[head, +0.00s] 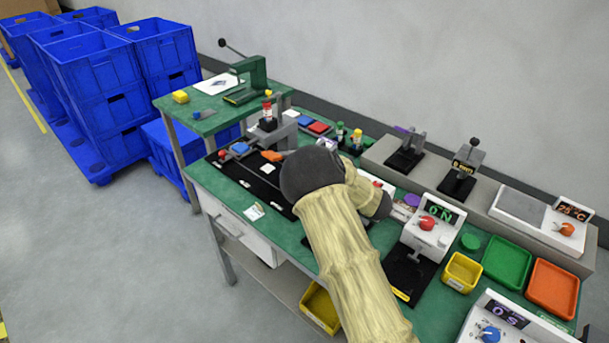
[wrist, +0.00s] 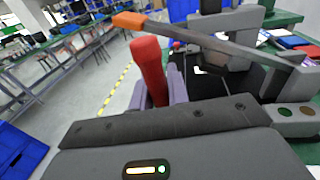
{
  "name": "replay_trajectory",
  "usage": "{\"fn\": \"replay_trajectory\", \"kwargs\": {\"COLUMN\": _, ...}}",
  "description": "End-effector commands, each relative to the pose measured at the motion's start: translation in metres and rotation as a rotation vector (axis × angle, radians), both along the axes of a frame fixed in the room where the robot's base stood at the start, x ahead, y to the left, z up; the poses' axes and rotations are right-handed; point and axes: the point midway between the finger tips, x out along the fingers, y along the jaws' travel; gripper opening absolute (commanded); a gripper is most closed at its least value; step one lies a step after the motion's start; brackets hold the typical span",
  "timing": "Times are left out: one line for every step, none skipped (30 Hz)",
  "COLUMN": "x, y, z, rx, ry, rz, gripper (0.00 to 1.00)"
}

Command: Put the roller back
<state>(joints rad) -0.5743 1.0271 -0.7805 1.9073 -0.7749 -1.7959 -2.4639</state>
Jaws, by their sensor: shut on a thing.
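A red cylinder (wrist: 149,68), which I take to be the roller or its handle, stands up tilted in the wrist view. My gripper (wrist: 158,92) is shut on it, with a grey-purple finger on each side. The lower end of the cylinder is hidden behind the gripper's dark body. In the head view my arm's dark wrist covers the gripper, and I cannot make out the held cylinder there.
A grey lever with an orange end (wrist: 130,20) crosses close beyond the cylinder. Its orange handle (head: 271,155) shows over the black mat (head: 240,172) on the green bench. Fixtures and a control box (head: 432,224) stand right of my arm. Blue crates (head: 105,75) are stacked left.

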Motion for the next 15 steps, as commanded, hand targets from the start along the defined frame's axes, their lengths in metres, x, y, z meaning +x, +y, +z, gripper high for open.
{"fn": "replay_trajectory", "kwargs": {"x": 0.0, "y": 0.0, "z": 0.0, "rx": 0.001, "ry": 0.0, "rz": 0.0, "gripper": 0.0}}
{"fn": "replay_trajectory", "kwargs": {"x": 0.0, "y": 0.0, "z": -0.001, "rx": 0.0, "ry": 0.0, "rz": 0.0, "gripper": 0.0}}
{"fn": "replay_trajectory", "kwargs": {"x": 0.0, "y": 0.0, "z": -0.002, "rx": 0.0, "ry": 0.0, "rz": 0.0, "gripper": 0.0}}
{"fn": "replay_trajectory", "kwargs": {"x": 0.0, "y": 0.0, "z": -0.003, "rx": 0.0, "ry": 0.0, "rz": 0.0, "gripper": 0.0}}
{"fn": "replay_trajectory", "kwargs": {"x": 0.0, "y": 0.0, "z": -0.005, "rx": 0.0, "ry": 0.0, "rz": 0.0, "gripper": 0.0}}
{"fn": "replay_trajectory", "kwargs": {"x": 0.0, "y": 0.0, "z": -0.007, "rx": 0.0, "ry": 0.001, "rz": 0.0, "gripper": 0.0}}
{"fn": "replay_trajectory", "kwargs": {"x": 0.0, "y": 0.0, "z": -0.009, "rx": 0.0, "ry": 0.001, "rz": 0.0, "gripper": 0.0}}
{"fn": "replay_trajectory", "kwargs": {"x": 0.0, "y": 0.0, "z": -0.011, "rx": 0.0, "ry": 0.001, "rz": 0.0, "gripper": 0.0}}
{"fn": "replay_trajectory", "kwargs": {"x": 0.0, "y": 0.0, "z": -0.015, "rx": 0.0, "ry": 0.001, "rz": -0.001, "gripper": 0.0}}
{"fn": "replay_trajectory", "kwargs": {"x": 0.0, "y": 0.0, "z": -0.017, "rx": 0.0, "ry": 0.001, "rz": -0.001, "gripper": 0.0}}
{"fn": "replay_trajectory", "kwargs": {"x": 0.0, "y": 0.0, "z": -0.02, "rx": 0.0, "ry": 0.001, "rz": 0.0, "gripper": 0.0}}
{"fn": "replay_trajectory", "kwargs": {"x": 0.0, "y": 0.0, "z": -0.024, "rx": 0.0, "ry": 0.001, "rz": 0.0, "gripper": 0.0}}
{"fn": "replay_trajectory", "kwargs": {"x": 0.0, "y": 0.0, "z": -0.028, "rx": 0.0, "ry": 0.001, "rz": 0.0, "gripper": 0.0}}
{"fn": "replay_trajectory", "kwargs": {"x": 0.0, "y": 0.0, "z": -0.031, "rx": 0.0, "ry": 0.001, "rz": 0.0, "gripper": 0.0}}
{"fn": "replay_trajectory", "kwargs": {"x": 0.0, "y": 0.0, "z": -0.034, "rx": 0.0, "ry": 0.001, "rz": 0.0, "gripper": 0.0}}
